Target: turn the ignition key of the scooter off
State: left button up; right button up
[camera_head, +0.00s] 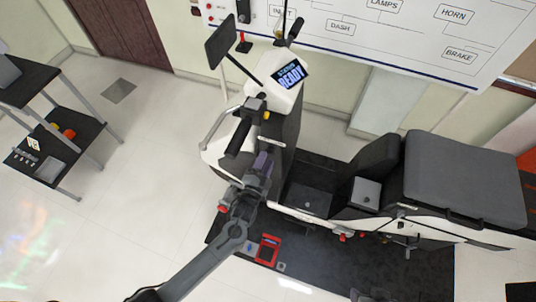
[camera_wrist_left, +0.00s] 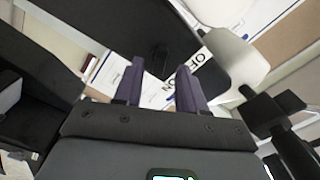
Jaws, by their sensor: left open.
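The scooter (camera_head: 285,95) stands in the middle of the head view, with its lit display (camera_head: 290,74) reading READY. My left gripper (camera_head: 263,160) is beside the inner side of the front column, below the handlebar. In the left wrist view its two purple fingers are apart with nothing between them. Ahead of them is a dark panel (camera_wrist_left: 125,30) with a white OFF/ON label (camera_wrist_left: 204,68). A dark shape that looks like the ignition key (camera_wrist_left: 157,58) is on the panel, just beyond the fingertips. Its turn angle is hard to read. My right gripper does not show.
The handlebar grip (camera_head: 238,138) and mirror (camera_head: 220,42) are near my left arm. The seat (camera_head: 462,178) is to the right. A wiring board (camera_head: 400,35) hangs behind, and a shelf cart (camera_head: 60,150) stands at left. The floor between cart and scooter is clear.

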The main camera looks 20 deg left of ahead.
aim_at(270, 151)
pick_arm(q)
jog(key=shift+w, duration=1.55)
jog(key=shift+c, duration=0.3)
grip_shut()
